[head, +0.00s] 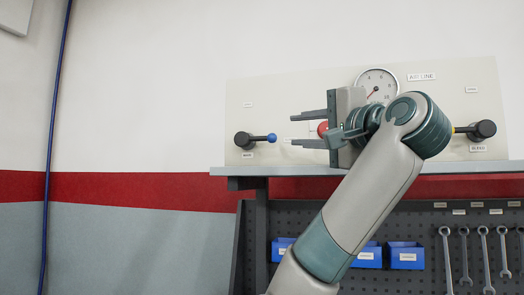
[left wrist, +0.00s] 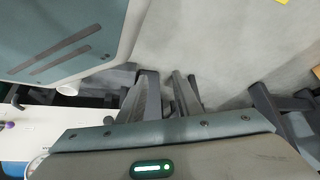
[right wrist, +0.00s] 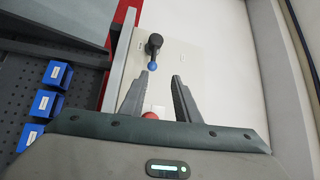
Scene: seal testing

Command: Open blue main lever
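The blue main lever (head: 258,138) is at the left of the air line panel (head: 285,85). It has a dark round hub with a blue knob pointing right. In the right wrist view the lever's blue knob (right wrist: 153,65) lies ahead of the fingertips. My right gripper (head: 302,129) is open and empty, to the right of the knob and apart from it, with its fingers pointing left. It also shows in the right wrist view (right wrist: 162,75). My left gripper (left wrist: 166,75) shows only in the left wrist view, away from the panel; its fingers are slightly apart with nothing visible between them.
A red knob (head: 322,129) sits behind my right gripper. A gauge (head: 377,86) is above it, and a yellow-marked lever (head: 482,129) is at the right. A shelf edge (head: 300,171) runs below the panel, over blue bins (head: 407,256) and hanging wrenches (head: 484,255).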

